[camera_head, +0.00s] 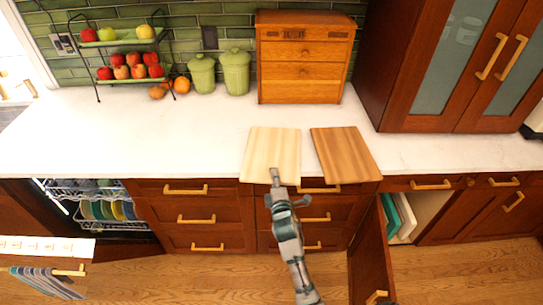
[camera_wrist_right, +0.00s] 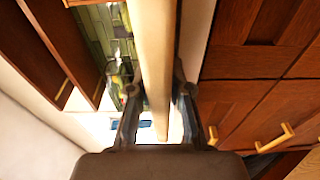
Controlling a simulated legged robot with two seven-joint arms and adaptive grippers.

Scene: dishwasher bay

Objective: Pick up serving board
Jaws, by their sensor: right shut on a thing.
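A pale wooden serving board (camera_head: 268,148) lies on the white counter, its near end at the front edge. A browner wooden board (camera_head: 345,153) lies just right of it. My right gripper (camera_head: 275,174) is at the near edge of the pale board, shut on it. In the right wrist view the board (camera_wrist_right: 155,45) runs edge-on between the two fingers (camera_wrist_right: 158,100), one on each side. The fingertips are partly hidden by the board in the head view. My left gripper is not in view.
A wooden drawer box (camera_head: 305,70) and green canisters (camera_head: 235,72) stand at the back. A fruit rack (camera_head: 120,70) is at the left. Below, a cabinet door (camera_head: 370,260) stands open at the right and the dishwasher rack (camera_head: 95,205) shows at the left. The counter's left part is clear.

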